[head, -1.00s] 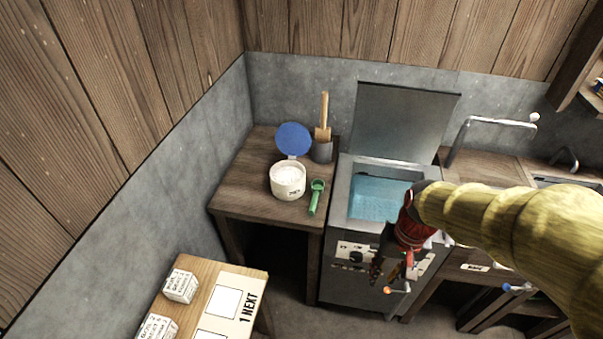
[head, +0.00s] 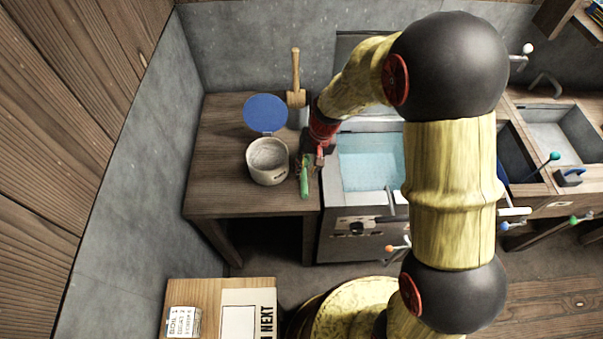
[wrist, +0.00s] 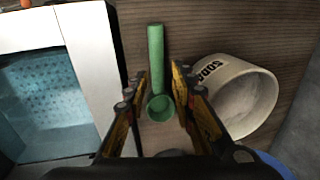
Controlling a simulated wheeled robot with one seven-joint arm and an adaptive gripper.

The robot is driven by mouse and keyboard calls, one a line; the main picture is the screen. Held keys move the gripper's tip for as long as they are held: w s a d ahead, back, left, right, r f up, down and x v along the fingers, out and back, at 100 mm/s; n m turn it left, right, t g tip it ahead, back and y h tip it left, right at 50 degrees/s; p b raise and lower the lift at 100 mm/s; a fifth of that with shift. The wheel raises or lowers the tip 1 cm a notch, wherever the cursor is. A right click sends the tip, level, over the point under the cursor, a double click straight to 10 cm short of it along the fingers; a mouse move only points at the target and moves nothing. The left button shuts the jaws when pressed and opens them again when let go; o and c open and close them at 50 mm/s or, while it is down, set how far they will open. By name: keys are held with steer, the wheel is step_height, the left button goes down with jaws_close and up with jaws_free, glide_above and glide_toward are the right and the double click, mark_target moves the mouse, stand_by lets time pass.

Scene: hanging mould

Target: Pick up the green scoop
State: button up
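The green scoop (head: 305,182) lies on the wooden table, just right of the white tub. In the wrist view, the scoop's round cup (wrist: 160,107) sits between the two fingers and its handle points away past the fingertips. My gripper (head: 311,160) is over the cup end of the scoop. In the wrist view, my gripper (wrist: 160,80) is open, with one finger on each side of the scoop and small gaps showing. The cup is partly hidden by the gripper in the head view.
The white tub (head: 268,175) marked SODA stands close beside the scoop, with a blue lid (head: 265,113) behind it. A wooden mallet (head: 296,80) is further back. The water-filled vat (head: 370,165) is right of the table. Its metal edge also shows in the wrist view (wrist: 90,60).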

mark_target(305, 179)
steer(key=f, duration=0.1)
steer(key=f+b, duration=0.1)
steer(key=f, duration=0.1)
steer(key=f+b, duration=0.1)
steer(key=f, duration=0.1)
steer(key=shift+s+a, duration=0.15)
steer(key=shift+a, duration=0.1)
jaws_close()
